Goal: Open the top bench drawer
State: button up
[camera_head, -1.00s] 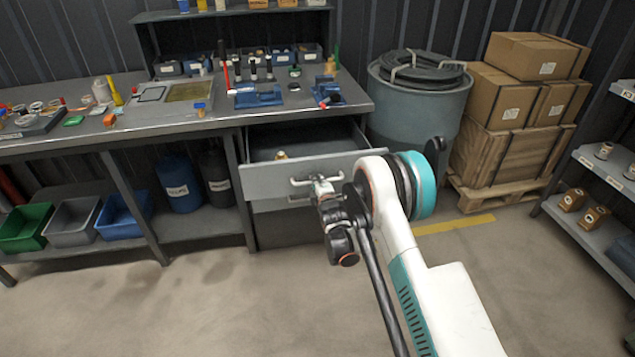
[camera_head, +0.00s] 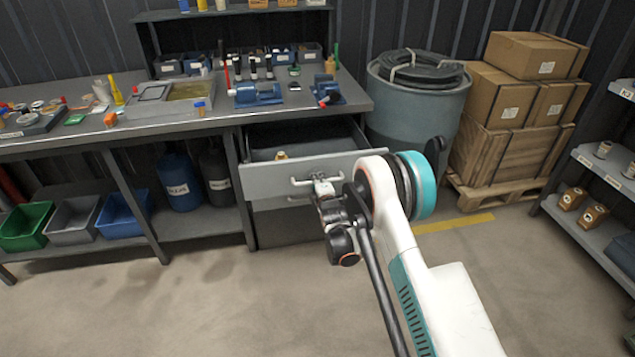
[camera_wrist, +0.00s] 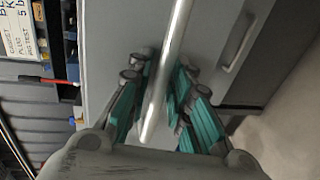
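The top bench drawer (camera_head: 265,182) stands pulled out under the right end of the workbench, with its dark inside (camera_head: 290,138) in view. Its pale bar handle (camera_head: 300,182) is on the front panel; the bar also runs through the wrist view (camera_wrist: 170,70). My gripper (camera_head: 320,182) is at the handle. In the wrist view its green-padded fingers (camera_wrist: 163,85) stand on either side of the bar. They look spread, with a gap on the right side of the bar; the left pad's contact is unclear. My wrist partly hides the handle's right part.
A small yellowish item (camera_head: 281,155) lies in the drawer. A lower drawer handle (camera_wrist: 238,42) shows in the wrist view. A grey-blue drum (camera_head: 415,110) with coiled hose stands right of the bench, boxes (camera_head: 505,100) beyond it. The floor in front (camera_head: 210,290) is clear.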

jog(key=v, duration=0.7)
jog(key=shift+s, duration=0.2)
jog(key=shift+d, duration=0.15)
jog(key=s+d+r+m+g+h, duration=0.1)
jog(key=s+d+r+m, duration=0.35)
jog(key=r, duration=0.45)
jog(key=s+d+r+m+g+h, duration=0.1)
jog(key=s+d+r+m, duration=0.3)
jog(key=r, duration=0.5)
jog(key=s+d+r+m+g+h, duration=0.1)
jog(key=s+d+r+m+g, duration=0.1)
jog(key=s+d+r, duration=0.5)
jog(key=s+d+r+m+g, duration=0.1)
jog(key=s+d+m, duration=0.3)
jog(key=s, duration=1.1)
jog(key=s+d+r+m+g+h, duration=0.1)
jog(key=s+d+m+g, duration=0.2)
jog(key=s, duration=1.2)
jog(key=d+m, duration=0.2)
jog(key=m, duration=0.1)
jog(key=shift+s+r+m, duration=0.15)
jog(key=shift+s+m, duration=0.1)
jog(key=shift+m, duration=0.1)
